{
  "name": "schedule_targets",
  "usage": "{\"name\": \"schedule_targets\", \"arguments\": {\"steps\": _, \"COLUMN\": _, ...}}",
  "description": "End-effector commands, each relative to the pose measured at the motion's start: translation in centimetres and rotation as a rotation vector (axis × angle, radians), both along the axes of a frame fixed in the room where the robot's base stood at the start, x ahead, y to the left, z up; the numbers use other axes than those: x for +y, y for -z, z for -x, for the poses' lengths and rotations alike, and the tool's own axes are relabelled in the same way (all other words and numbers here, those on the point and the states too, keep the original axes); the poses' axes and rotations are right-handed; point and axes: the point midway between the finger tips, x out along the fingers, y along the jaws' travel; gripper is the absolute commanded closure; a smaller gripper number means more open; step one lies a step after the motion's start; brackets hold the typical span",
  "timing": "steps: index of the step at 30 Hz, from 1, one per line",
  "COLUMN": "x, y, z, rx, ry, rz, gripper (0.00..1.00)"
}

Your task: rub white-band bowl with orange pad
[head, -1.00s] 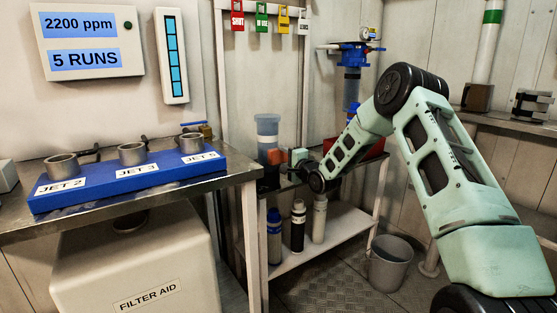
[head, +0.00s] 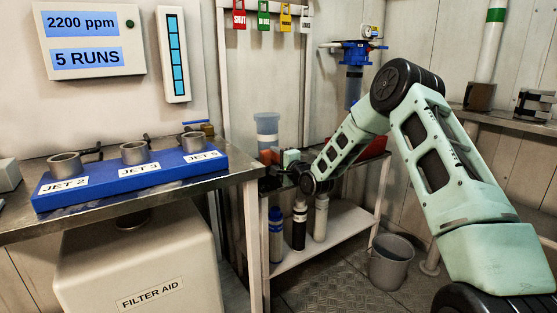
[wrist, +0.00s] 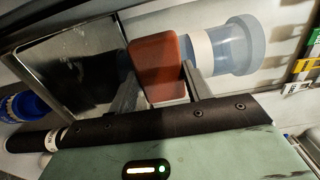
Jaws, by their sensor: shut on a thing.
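The white-band bowl (head: 267,138) is a bluish, see-through cylinder with a white band, upright at the left end of the metal stand in the head view. In the wrist view the bowl (wrist: 233,47) lies across the upper right, its white band nearest the pad. My gripper (wrist: 160,80) is shut on the orange pad (wrist: 158,60), a red-orange block between its two fingers. The pad hides part of the bowl; I cannot tell whether they touch. In the head view my gripper (head: 277,178) is beside the bowl, low on its right, and partly blocks it.
A blue jet rack (head: 130,178) with metal cups stands on the left bench. Several bottles (head: 299,225) stand on the stand's lower shelf, below my gripper. A red tray (head: 373,148) lies behind my forearm. A grey bucket (head: 391,265) stands on the floor.

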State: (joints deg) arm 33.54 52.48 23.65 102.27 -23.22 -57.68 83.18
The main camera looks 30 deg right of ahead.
Motion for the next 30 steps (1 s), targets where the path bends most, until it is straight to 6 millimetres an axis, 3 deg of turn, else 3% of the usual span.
{"name": "schedule_targets", "arguments": {"steps": 5, "x": 0.0, "y": -0.1, "z": 0.6, "rx": 0.000, "ry": 0.000, "rz": 0.000, "gripper": 0.69}}
{"name": "schedule_targets", "arguments": {"steps": 21, "x": -0.3, "y": -0.1, "z": 5.6, "rx": 0.001, "ry": 0.001, "rz": 0.000, "gripper": 0.69}}
{"name": "schedule_targets", "arguments": {"steps": 30, "x": -0.3, "y": 0.0, "z": 6.0, "rx": -0.001, "ry": 0.000, "rz": 0.001, "gripper": 0.69}}
